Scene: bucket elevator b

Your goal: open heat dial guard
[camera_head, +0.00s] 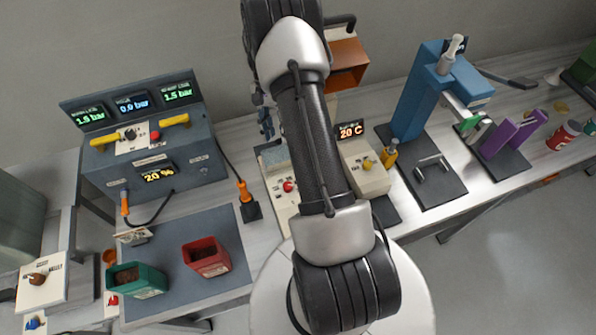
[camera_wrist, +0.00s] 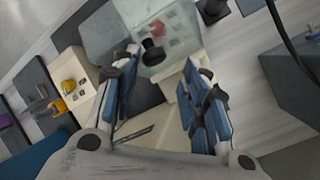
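In the wrist view, a clear greenish guard panel (camera_wrist: 128,22) lies ahead of my gripper. A black dial knob (camera_wrist: 153,53) and a red button (camera_wrist: 157,29) show in the same area. I cannot tell whether the panel is closed over the knob. My gripper (camera_wrist: 162,82) is open, its two blue-padded fingers apart with nothing seen between them. The knob appears just beyond the fingertips; contact cannot be told. In the head view, my arm hides part of the heater unit, whose display (camera_head: 351,131) reads 20 C. A pale translucent panel (camera_head: 274,155) shows left of my arm.
A grey console (camera_head: 150,150) with green readouts stands left. A green bin (camera_head: 137,279) and a red bin (camera_head: 206,257) sit on the dark mat before it. A blue press (camera_head: 418,95) stands right of the heater unit.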

